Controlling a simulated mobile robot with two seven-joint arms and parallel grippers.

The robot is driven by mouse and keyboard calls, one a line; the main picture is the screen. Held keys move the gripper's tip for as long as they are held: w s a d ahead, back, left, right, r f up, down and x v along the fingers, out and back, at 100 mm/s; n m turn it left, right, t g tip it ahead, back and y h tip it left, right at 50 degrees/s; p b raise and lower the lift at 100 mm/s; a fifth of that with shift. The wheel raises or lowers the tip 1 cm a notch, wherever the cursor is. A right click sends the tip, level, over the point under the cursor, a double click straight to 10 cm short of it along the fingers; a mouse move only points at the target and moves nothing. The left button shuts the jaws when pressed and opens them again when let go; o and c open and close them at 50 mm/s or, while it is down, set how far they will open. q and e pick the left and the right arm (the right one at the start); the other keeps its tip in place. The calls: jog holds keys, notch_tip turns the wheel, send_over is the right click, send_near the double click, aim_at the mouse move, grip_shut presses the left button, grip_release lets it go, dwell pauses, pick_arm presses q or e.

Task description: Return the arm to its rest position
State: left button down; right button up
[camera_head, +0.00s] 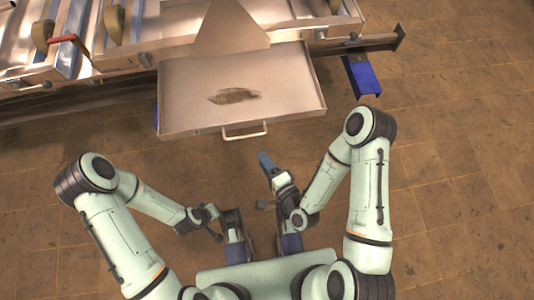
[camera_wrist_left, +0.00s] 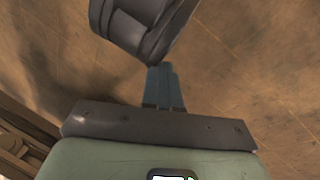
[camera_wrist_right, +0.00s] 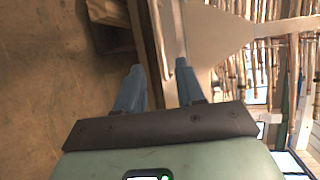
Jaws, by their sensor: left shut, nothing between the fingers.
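My left arm comes in from the left in the head view and is bent back close to my body. My left gripper (camera_wrist_left: 164,84) shows in the left wrist view, with its two blue-grey fingers together and nothing between them. My right arm is folded in from the right in the head view. My right gripper (camera_head: 265,162) points up the picture toward the tray, over the floor and apart from the tray's handle. In the right wrist view, my right gripper (camera_wrist_right: 158,82) has its fingers apart, with no object between them.
A flat metal tray (camera_head: 190,115) with a front handle (camera_head: 245,132) sticks out from the metal chamber structure (camera_head: 150,30). A dark patch (camera_head: 234,96) lies on it. A blue leg (camera_head: 362,76) stands to its right. The brown tiled floor (camera_head: 460,180) is clear at the right.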

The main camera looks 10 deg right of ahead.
pick_arm(q)
jog(key=shift+s+d+r, duration=0.35)
jog(key=shift+s+r, duration=0.15)
jog(key=shift+s, duration=0.25)
pick_arm(e)
jog(key=shift+s+d+r, duration=0.1)
jog(key=shift+s+d, duration=0.1)
jog(key=shift+s, duration=0.3)
